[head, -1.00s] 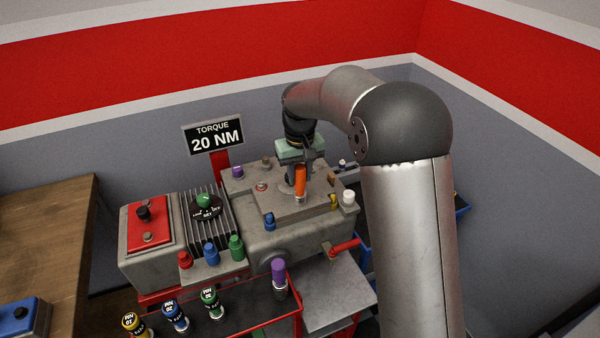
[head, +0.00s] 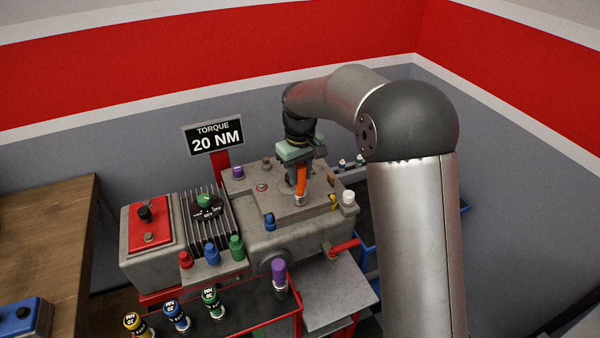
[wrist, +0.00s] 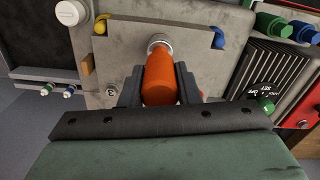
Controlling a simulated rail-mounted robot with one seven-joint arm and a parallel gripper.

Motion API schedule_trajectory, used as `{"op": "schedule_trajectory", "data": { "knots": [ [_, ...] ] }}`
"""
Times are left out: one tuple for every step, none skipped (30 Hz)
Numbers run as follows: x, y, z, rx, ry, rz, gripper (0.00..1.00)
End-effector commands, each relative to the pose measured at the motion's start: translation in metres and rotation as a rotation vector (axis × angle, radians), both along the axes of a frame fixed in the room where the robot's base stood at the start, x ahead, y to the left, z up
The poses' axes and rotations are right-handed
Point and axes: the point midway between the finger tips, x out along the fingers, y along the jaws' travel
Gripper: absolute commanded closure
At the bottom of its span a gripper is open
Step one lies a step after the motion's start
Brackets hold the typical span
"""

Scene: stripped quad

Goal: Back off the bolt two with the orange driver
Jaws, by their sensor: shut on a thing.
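The orange driver (head: 301,180) is held in my gripper (head: 300,174), above the top plate of the grey machine block (head: 278,228). In the wrist view the orange driver (wrist: 160,78) sits between the two dark fingers of my gripper (wrist: 158,88), which are shut on its handle. A silver round tip or socket (wrist: 159,42) shows at its far end, over the plate; I cannot tell whether it touches a bolt. Bolt heads (head: 266,163) show on the block, and another marked "3" (wrist: 111,91) is in the wrist view. I cannot tell which is bolt two.
A red-edged tray (head: 245,322) in front holds yellow, blue, green and purple tools. A finned unit (head: 206,208) and a red-topped box (head: 149,222) stand left. A torque sign (head: 213,138) reads 20 NM. A red handle (head: 345,246) juts out at the right.

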Motion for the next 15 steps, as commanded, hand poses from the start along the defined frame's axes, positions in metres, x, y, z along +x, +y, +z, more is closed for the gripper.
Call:
{"op": "schedule_trajectory", "data": {
  "knots": [
    [0.0003, 0.0001, 0.0057, 0.001, -0.002, 0.000, 0.98],
    [0.0003, 0.0001, 0.0074, 0.001, -0.002, 0.000, 0.98],
    [0.0003, 0.0001, 0.0095, 0.000, -0.002, 0.000, 0.98],
    [0.0003, 0.0001, 0.0107, 0.001, -0.002, -0.001, 0.98],
    [0.0003, 0.0001, 0.0115, 0.001, -0.002, -0.001, 0.98],
    [0.0003, 0.0001, 0.0120, 0.001, -0.001, -0.002, 0.98],
    [0.0003, 0.0001, 0.0119, 0.001, -0.001, -0.011, 0.98],
    [0.0002, 0.0003, 0.0116, 0.000, -0.001, -0.030, 0.98],
    [0.0003, 0.0003, 0.0111, 0.000, -0.001, -0.071, 0.98],
    [0.0003, 0.0003, 0.0109, -0.001, -0.002, -0.105, 0.98],
    [0.0003, 0.0003, 0.0109, -0.001, -0.002, -0.136, 0.98],
    [0.0002, 0.0005, 0.0110, 0.000, -0.001, -0.170, 0.98],
    [0.0002, 0.0005, 0.0111, 0.000, -0.002, -0.191, 0.98],
    [0.0003, 0.0005, 0.0111, 0.001, -0.002, -0.215, 0.98],
    [0.0003, 0.0002, 0.0110, 0.000, -0.002, -0.254, 0.98]
  ]
}}
